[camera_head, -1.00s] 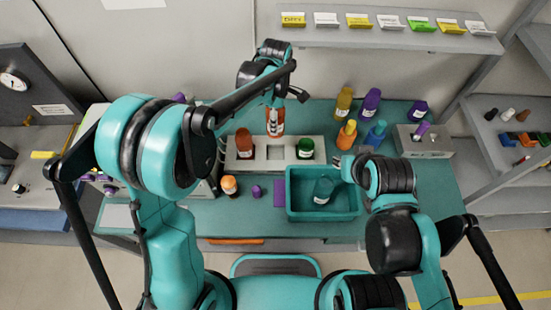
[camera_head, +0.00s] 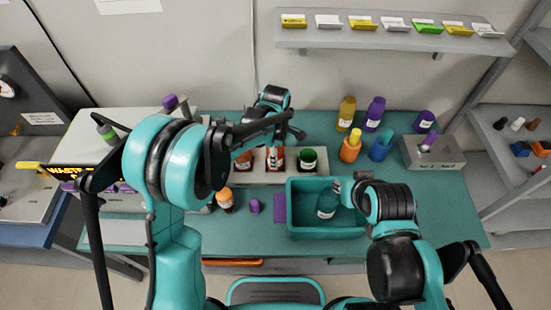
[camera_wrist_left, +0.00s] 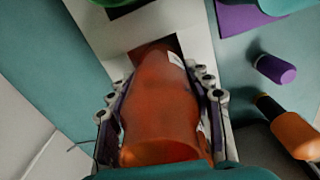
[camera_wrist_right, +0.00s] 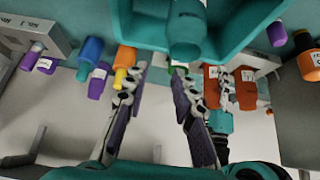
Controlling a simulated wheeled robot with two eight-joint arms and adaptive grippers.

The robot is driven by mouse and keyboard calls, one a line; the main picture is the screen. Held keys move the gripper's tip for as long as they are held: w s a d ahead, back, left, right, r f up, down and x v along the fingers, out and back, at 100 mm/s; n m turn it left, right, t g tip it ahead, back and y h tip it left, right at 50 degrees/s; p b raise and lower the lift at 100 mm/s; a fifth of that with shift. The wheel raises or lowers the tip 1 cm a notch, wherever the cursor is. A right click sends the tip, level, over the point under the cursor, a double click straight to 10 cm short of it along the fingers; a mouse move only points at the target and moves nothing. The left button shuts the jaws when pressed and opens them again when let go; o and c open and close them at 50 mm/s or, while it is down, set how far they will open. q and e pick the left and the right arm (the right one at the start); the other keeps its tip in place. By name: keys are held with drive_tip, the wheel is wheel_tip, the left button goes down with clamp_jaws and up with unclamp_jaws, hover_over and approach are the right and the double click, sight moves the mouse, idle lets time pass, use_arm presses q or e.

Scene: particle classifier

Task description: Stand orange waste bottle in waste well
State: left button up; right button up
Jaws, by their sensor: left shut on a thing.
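An orange waste bottle (camera_head: 275,160) with a white label is in my left gripper (camera_head: 274,143), which is shut on it from above. In the left wrist view, the bottle (camera_wrist_left: 160,105) is between the fingers (camera_wrist_left: 162,92), with its far end at a dark square well (camera_wrist_left: 145,50) in the pale block. I cannot tell how deep it reaches into the well. In the head view the block (camera_head: 290,177) also holds a red-orange bottle (camera_head: 242,162) and a green-capped bottle (camera_head: 308,160). My right gripper (camera_wrist_right: 158,85) is open and empty near the teal tray.
An orange-capped bottle (camera_head: 224,199) and a purple cap (camera_head: 254,206) stand before the block. Several coloured bottles and a grey rack (camera_head: 432,154) are at the right. The front left bench is clear.

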use_arm(q)
drive_tip(key=shift+w+f, duration=0.1)
drive_tip(key=shift+f, duration=0.6)
use_arm(e)
drive_tip(key=shift+f, duration=0.25)
use_arm(q)
drive_tip(key=shift+r, duration=0.1)
drive_tip(key=o, duration=1.2)
drive_tip(key=shift+c, duration=0.2)
use_arm(e)
drive_tip(key=shift+f, duration=0.1)
